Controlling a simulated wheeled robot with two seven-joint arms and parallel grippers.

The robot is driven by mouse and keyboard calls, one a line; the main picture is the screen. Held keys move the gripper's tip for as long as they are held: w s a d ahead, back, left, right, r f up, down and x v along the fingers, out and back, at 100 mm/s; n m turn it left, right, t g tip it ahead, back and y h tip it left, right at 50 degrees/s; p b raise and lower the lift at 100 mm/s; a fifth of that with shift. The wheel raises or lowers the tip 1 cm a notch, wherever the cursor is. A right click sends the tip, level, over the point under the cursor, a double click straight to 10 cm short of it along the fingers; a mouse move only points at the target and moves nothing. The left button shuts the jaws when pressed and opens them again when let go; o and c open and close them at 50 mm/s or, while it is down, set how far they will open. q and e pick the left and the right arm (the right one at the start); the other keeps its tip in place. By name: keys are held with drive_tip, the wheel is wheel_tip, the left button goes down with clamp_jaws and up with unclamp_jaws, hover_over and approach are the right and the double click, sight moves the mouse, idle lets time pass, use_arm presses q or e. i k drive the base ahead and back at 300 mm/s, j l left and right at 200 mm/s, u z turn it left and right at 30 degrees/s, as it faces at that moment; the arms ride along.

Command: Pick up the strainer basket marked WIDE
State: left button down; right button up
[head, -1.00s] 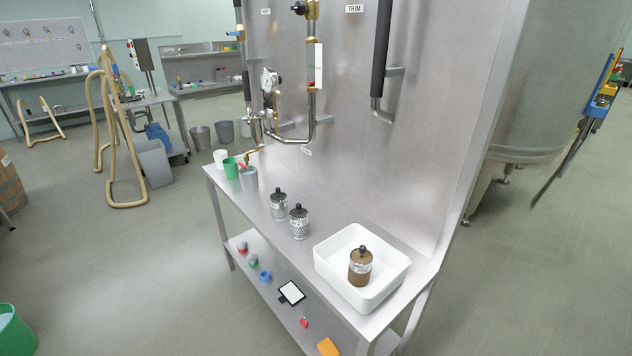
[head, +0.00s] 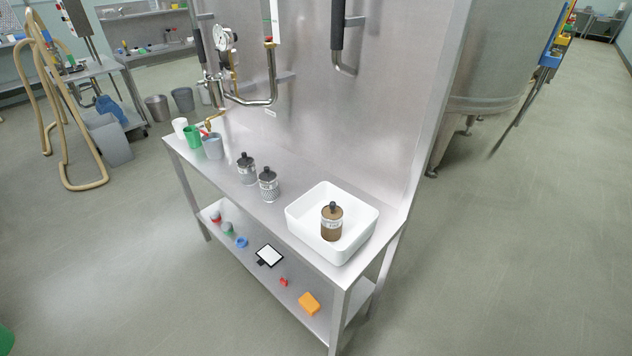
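Two metal strainer baskets with black tops stand upright on the steel bench (head: 225,178). One strainer basket (head: 247,170) is farther back and to the left. The other strainer basket (head: 268,186) is just to its right and nearer. A third, brown-stained strainer basket (head: 332,224) stands in a white tub (head: 362,238) at the bench's right end. Each has a pale label band, but the lettering is too small to read, so I cannot tell which is marked WIDE. Neither of my grippers is in view.
White, green and grey cups (head: 213,146) stand at the bench's left end below pipework and a gauge (head: 226,38). The lower shelf holds a tablet (head: 269,256), an orange block (head: 309,303) and small fittings. The floor (head: 150,270) in front is clear.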

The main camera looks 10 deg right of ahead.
sight(267, 179)
drive_tip(key=i+j+z, duration=0.1)
drive_tip(key=z, duration=0.3)
drive_tip(key=j+z, duration=0.2)
drive_tip(key=z, duration=0.2)
drive_tip(key=i+j+z, duration=0.1)
drive_tip(key=j+z, duration=0.15)
drive_tip(key=z, duration=0.15)
drive_tip(key=j+z, duration=0.15)
drive_tip(key=z, duration=0.25)
